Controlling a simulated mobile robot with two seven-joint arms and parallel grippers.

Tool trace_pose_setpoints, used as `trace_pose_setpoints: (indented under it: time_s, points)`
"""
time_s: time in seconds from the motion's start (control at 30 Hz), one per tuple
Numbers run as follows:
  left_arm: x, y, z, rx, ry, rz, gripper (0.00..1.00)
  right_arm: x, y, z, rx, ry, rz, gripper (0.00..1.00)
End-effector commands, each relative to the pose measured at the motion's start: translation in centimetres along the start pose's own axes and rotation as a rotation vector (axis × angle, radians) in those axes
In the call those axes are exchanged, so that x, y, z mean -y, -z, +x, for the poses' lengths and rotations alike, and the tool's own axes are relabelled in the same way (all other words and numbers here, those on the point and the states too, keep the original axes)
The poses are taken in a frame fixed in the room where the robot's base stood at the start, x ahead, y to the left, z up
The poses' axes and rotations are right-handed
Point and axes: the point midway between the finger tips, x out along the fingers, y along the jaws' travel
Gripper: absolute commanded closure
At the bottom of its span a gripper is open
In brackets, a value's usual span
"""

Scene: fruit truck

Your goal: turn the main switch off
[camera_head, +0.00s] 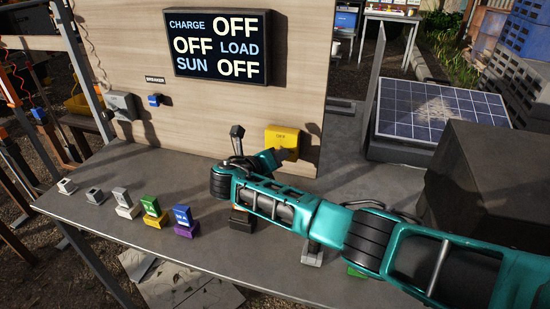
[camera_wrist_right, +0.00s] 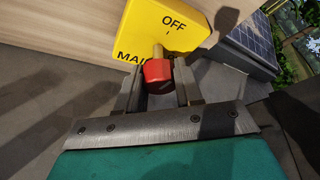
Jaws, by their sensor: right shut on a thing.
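The main switch is a yellow box (camera_head: 285,137) on the lower right of the upright wooden board. It also shows in the right wrist view, with "OFF" at its top and part of "MAIN" at its left. Its red knob (camera_wrist_right: 157,72) sticks out from the box on a brass-coloured stem. My right gripper (camera_wrist_right: 158,84) has one finger on each side of the red knob and is shut on it. In the head view this gripper is at the yellow box, and my wrist hides the knob. My left gripper is not in view.
A dark display (camera_head: 222,46) reads CHARGE OFF, LOAD OFF, SUN OFF. Several coloured blocks stand along the grey table (camera_head: 120,227). A solar panel (camera_head: 440,108) stands at the right.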

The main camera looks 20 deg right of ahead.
Motion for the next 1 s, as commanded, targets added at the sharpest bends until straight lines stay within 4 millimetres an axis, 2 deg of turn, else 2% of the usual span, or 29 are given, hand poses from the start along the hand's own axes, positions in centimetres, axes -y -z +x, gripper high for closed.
trace_pose_setpoints:
  time_s: [0.3, 0.8, 0.83, 1.0]
  points:
    - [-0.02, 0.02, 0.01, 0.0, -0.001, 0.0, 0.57, -0.05, -0.03, -0.04, -0.003, 0.043, -0.1, 0.95]
    - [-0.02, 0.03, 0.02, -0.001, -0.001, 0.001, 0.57, -0.03, -0.02, -0.01, -0.003, 0.05, -0.116, 0.95]
    - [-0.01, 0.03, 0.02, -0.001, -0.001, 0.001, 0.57, -0.03, -0.01, -0.01, -0.003, 0.05, -0.116, 0.63]
    - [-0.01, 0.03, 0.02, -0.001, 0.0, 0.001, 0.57, -0.03, -0.01, 0.0, -0.003, 0.05, -0.116, 0.47]
